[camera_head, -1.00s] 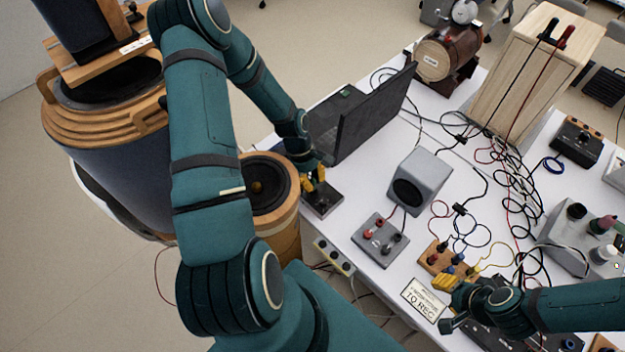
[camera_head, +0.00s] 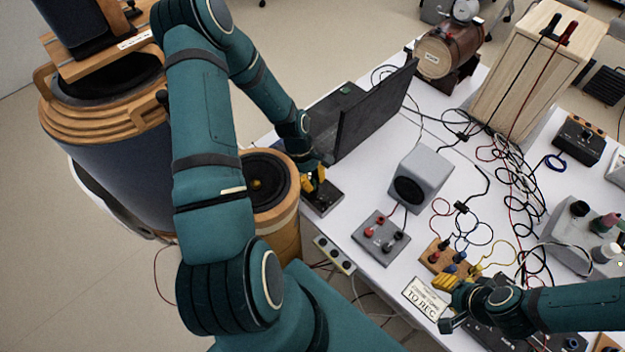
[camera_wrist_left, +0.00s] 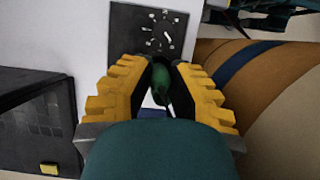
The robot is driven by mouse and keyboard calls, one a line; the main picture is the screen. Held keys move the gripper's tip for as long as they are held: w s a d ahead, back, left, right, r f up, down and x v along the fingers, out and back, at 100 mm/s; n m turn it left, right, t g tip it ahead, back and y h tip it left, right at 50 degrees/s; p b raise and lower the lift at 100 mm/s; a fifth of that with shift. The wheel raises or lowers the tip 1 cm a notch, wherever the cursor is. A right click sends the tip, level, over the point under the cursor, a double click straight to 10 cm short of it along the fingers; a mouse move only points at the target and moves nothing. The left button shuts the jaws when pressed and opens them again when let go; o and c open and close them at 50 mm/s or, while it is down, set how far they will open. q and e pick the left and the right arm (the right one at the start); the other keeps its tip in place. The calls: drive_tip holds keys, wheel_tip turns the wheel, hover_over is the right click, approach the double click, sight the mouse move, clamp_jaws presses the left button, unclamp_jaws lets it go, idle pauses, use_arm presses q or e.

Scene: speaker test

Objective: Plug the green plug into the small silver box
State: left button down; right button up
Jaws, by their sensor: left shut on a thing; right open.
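In the left wrist view, a green plug (camera_wrist_left: 160,80) sits between the yellow fingers of my left gripper (camera_wrist_left: 160,68), which is shut on it. In the head view, my left gripper (camera_head: 313,183) is low over a small dark grey box (camera_head: 326,203) beside the laptop; the plug is hidden there. The box's dark top with a ring of pale marks (camera_wrist_left: 148,32) shows ahead of the fingers in the wrist view. I see no clear contact between plug and box. A small silver-grey box (camera_head: 381,238) with red and black terminals lies to the right. My right gripper (camera_head: 447,283) is open.
A laptop (camera_head: 372,108) stands behind my left gripper, and a round wooden speaker (camera_head: 268,185) is close on its left. A grey cube speaker (camera_head: 421,176), a wooden terminal block (camera_head: 434,257) and loose cables crowd the table. A sign (camera_head: 424,299) lies near my right gripper.

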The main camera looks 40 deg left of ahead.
use_arm(q)
drive_tip(key=shift+f+b, duration=0.35)
drive_tip(key=shift+f, duration=0.15)
idle(0.4)
drive_tip(key=shift+c, duration=2.3)
unclamp_jaws()
drive_tip(key=shift+r+p, duration=1.8)
drive_tip(key=shift+r, duration=0.75)
